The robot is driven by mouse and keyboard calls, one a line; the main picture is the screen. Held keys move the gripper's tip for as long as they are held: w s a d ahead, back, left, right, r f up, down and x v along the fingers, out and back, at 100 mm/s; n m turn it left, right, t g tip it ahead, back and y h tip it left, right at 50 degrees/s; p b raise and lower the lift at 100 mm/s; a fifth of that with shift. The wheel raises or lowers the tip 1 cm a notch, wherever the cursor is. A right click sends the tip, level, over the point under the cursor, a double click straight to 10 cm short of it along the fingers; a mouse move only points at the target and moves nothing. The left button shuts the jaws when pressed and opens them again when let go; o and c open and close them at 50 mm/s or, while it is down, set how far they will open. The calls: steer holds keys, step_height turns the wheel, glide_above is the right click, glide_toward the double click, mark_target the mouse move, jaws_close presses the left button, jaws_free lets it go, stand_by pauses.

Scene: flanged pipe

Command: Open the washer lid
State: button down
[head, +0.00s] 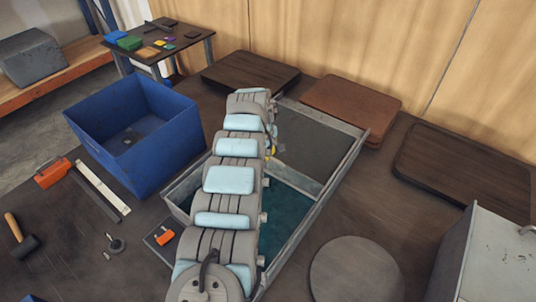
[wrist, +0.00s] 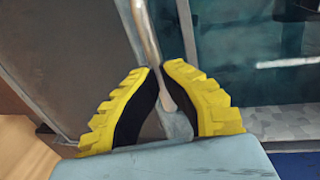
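A long open metal tray has two bays. A dark grey flat panel, which looks like the washer lid (head: 315,143), covers the far bay and lies flat. It also fills the left of the wrist view (wrist: 65,55). A thin metal bar, seemingly the lid's handle (wrist: 144,28), runs along the panel's near edge. My gripper (wrist: 164,72) has yellow-backed, black-padded fingers drawn close together, with the bar between their tips. It appears shut on the bar. In the head view my arm hides most of the gripper and the handle.
The teal near bay (head: 285,212) is open. A blue bin (head: 128,128) stands left of my arm. Dark boards (head: 470,170) and a round disc (head: 355,272) lie right, near a grey metal box (head: 490,265). A hammer (head: 22,240) and small parts lie at left.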

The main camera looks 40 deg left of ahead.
steer(key=c, duration=1.1)
jaws_free()
steer(key=shift+s+f, duration=0.3)
steer(key=shift+s, duration=0.05)
steer(key=shift+w+r, duration=0.15)
steer(key=shift+w, duration=0.05)
steer(key=shift+r, duration=0.95)
steer(key=shift+s+r, duration=0.25)
steer(key=shift+r, duration=0.25)
steer(key=r, duration=0.3)
steer(key=s+r, duration=0.1)
steer(key=r, duration=0.5)
steer(key=shift+s+d, duration=0.15)
steer(key=shift+s, duration=0.25)
